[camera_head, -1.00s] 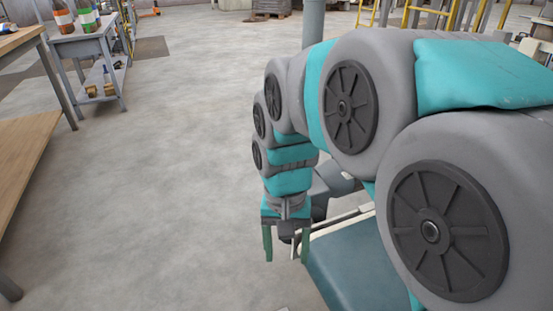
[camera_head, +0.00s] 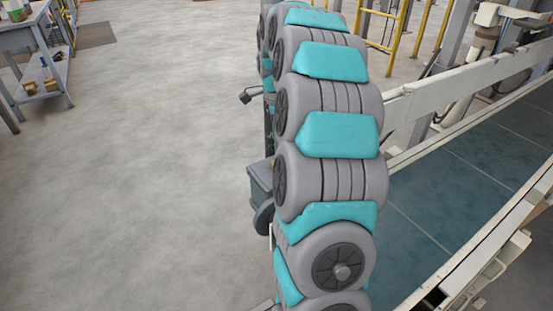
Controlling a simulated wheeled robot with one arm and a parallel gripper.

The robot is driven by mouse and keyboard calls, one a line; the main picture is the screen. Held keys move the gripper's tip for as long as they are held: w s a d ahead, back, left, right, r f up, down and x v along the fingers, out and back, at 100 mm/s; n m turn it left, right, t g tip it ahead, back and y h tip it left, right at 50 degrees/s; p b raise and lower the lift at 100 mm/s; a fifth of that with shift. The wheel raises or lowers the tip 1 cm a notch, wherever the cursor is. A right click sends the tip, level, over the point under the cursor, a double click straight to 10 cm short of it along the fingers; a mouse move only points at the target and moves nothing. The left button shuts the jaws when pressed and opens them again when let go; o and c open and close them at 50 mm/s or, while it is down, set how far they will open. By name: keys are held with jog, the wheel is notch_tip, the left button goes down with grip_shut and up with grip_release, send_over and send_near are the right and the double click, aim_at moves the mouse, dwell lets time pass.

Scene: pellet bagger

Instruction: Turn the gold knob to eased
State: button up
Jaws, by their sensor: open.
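I do not see a gold knob in the head view. My arm runs from the bottom edge to the top edge of the picture, right of the middle, and covers what is behind it. My gripper is not visible. A dark grey box-like part (camera_head: 262,178) sticks out to the left from behind my arm. A small dark lever-like part (camera_head: 250,95) shows above it; I cannot tell what either belongs to.
A conveyor with a blue-green belt (camera_head: 470,165) and pale side rails (camera_head: 480,75) lies to the right, close to my arm. Yellow railings (camera_head: 395,35) stand behind. A grey shelf table (camera_head: 40,75) stands at the upper left. The concrete floor (camera_head: 140,180) left of my arm is clear.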

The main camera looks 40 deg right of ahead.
notch_tip(320, 180, down, 7)
jog(key=shift+a+f, duration=0.1)
dwell(0.3)
grip_shut()
dwell(0.5)
